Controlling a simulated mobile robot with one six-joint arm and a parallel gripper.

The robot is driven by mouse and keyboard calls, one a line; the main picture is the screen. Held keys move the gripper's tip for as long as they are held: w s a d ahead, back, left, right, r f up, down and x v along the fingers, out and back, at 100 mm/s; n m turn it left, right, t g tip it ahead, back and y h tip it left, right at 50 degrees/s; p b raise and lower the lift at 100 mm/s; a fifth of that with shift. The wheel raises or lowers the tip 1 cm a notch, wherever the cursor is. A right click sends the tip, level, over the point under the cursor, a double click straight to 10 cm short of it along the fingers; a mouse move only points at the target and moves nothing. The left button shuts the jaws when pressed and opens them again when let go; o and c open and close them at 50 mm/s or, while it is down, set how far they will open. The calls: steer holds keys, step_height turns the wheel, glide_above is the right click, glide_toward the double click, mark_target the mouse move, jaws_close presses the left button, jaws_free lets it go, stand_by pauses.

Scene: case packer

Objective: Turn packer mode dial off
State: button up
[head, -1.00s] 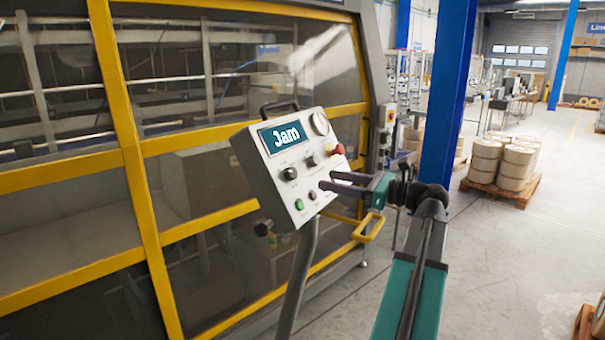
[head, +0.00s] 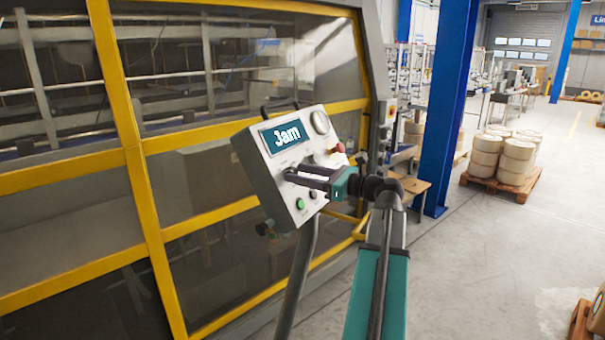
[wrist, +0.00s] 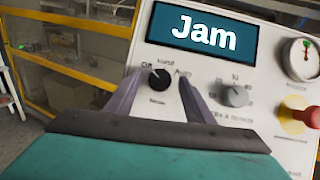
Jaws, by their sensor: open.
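The control panel (head: 262,168) is a tilted white box on a post, with a screen (head: 285,137) reading "Jam". In the wrist view the black mode dial (wrist: 159,77) sits on the panel face below the screen (wrist: 205,36), with small blurred labels around it, one like "Off" at upper left. Which way it points is hard to tell. My gripper (head: 290,173) is open at the panel face. In the wrist view its fingertips (wrist: 160,80) lie on either side of the dial; contact cannot be told. In the head view the fingers hide the dial.
A grey knob (wrist: 236,95) is right of the dial, with a red and yellow stop button (wrist: 298,116) and a gauge (wrist: 300,58) further right. A green button (head: 300,204) is below my fingers. The yellow-framed machine guard (head: 135,185) stands behind; open floor lies right.

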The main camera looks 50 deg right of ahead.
steer(key=c, duration=1)
steer(key=shift+d, duration=0.1)
steer(key=shift+n, duration=0.4)
steer(key=shift+w+d+n+g+y, duration=0.15)
steer(key=shift+n+g+y, duration=0.15)
steer(key=shift+n+y, duration=0.6)
steer(key=shift+n, duration=0.5)
